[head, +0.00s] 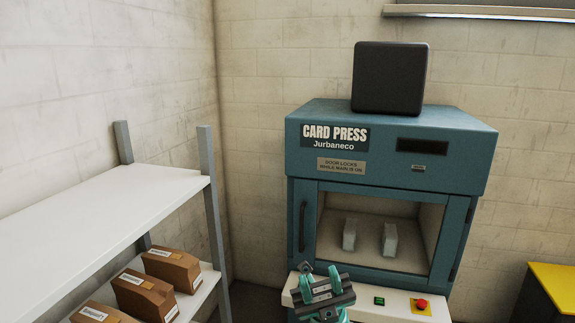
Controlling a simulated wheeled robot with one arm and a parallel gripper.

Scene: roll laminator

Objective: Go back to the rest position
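The end of my arm with my gripper (325,293) shows at the bottom centre in the head view, as dark and teal parts in front of the press's pale front ledge. Its fingers cannot be made out, so I cannot tell whether it is open or holds anything. The teal card press (400,160) stands behind it against the wall. Two pale upright blocks (350,235) (390,240) stand apart inside its lit chamber. I cannot tell whether a clear pane covers the chamber front.
A green switch (379,301) and a red knob (422,304) sit on the front ledge (395,308). A black box (390,78) rests on the press. A white shelf (100,215) with several brown boxes (146,296) is at left. A yellow-topped stand (556,283) is at right.

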